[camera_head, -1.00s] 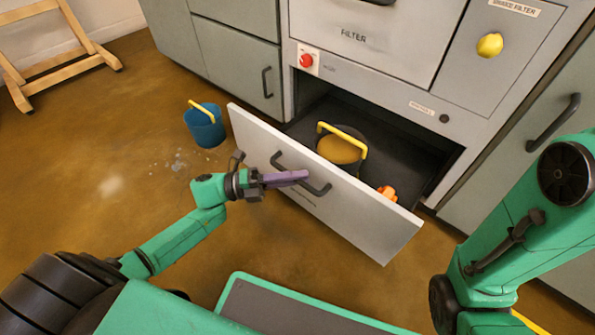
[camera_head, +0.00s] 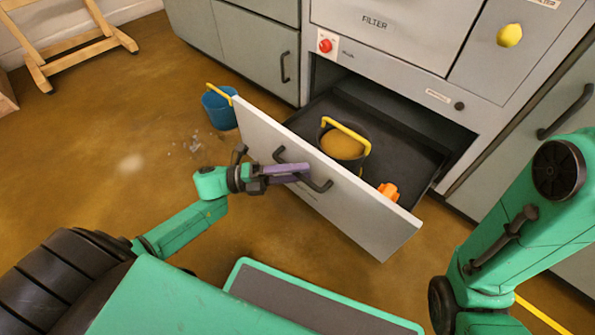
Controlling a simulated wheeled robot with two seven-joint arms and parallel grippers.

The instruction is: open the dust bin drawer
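The dust bin drawer (camera_head: 350,208) has a pale grey front and stands pulled well out of the cabinet, with its dark interior showing. Its black bar handle (camera_head: 318,186) is on the front face. My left gripper (camera_head: 300,169) is at the handle, with its purple fingers across the bar near its middle; whether they are closed on it is hard to make out. Inside the drawer sit a dark bin (camera_head: 343,143) with a yellow handle and tan contents, and a small orange object (camera_head: 389,191). My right arm shows at the right, but its gripper is out of view.
A blue bucket (camera_head: 219,110) with a yellow handle stands on the floor just left of the drawer. A wooden stand (camera_head: 70,45) is at the far left. A red button (camera_head: 325,45) is above the drawer opening. Pale debris lies on the otherwise open floor at left.

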